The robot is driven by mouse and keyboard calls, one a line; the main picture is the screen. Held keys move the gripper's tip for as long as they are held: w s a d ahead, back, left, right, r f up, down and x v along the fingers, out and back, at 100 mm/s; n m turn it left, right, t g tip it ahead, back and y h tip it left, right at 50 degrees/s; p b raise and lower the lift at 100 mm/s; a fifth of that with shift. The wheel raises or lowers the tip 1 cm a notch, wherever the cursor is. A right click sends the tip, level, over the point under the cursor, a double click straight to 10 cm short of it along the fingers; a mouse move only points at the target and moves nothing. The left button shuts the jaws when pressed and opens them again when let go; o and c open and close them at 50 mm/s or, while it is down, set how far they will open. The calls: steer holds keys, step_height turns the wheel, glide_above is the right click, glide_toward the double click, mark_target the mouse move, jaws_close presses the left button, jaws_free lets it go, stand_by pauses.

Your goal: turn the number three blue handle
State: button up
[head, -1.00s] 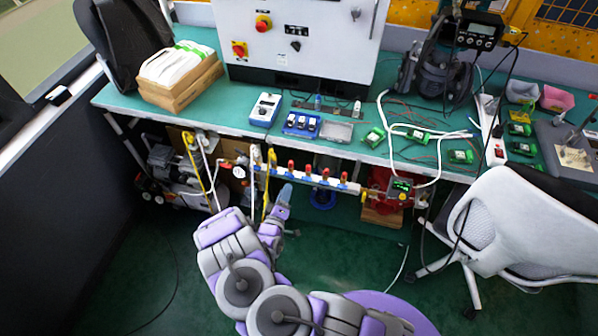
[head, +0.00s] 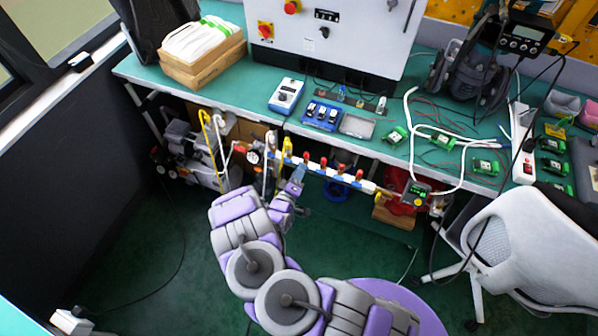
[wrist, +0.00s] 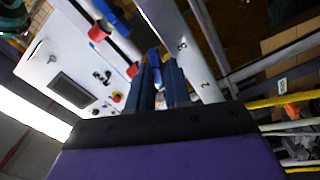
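The white manifold bar (head: 345,180) with several red-topped valves runs under the bench's front edge. In the wrist view, the white bar (wrist: 190,55) carries the printed numbers 3 and 2. A blue handle (wrist: 153,57) shows beside the 3, just beyond my fingertips. My gripper (wrist: 160,72) has two blue fingers with a gap between them, and it looks open. The handle's near end is in line with that gap; I cannot tell whether a finger touches it. In the head view my gripper (head: 298,178) is at the left part of the bar, and the blue handles are not clear.
A second blue handle (wrist: 112,15) lies farther along the bar. Yellow and white hoses (head: 212,140) hang left of my gripper. The green bench (head: 245,100) overhangs the bar. A white chair (head: 510,240) stands at the right.

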steer(key=shift+d, duration=0.4)
jaws_close()
steer(key=shift+a+f, duration=0.1)
steer(key=shift+n, duration=0.3)
steer(key=n, duration=0.4)
steer(key=shift+s, duration=0.1)
steer(key=shift+o, duration=2.2)
jaws_free()
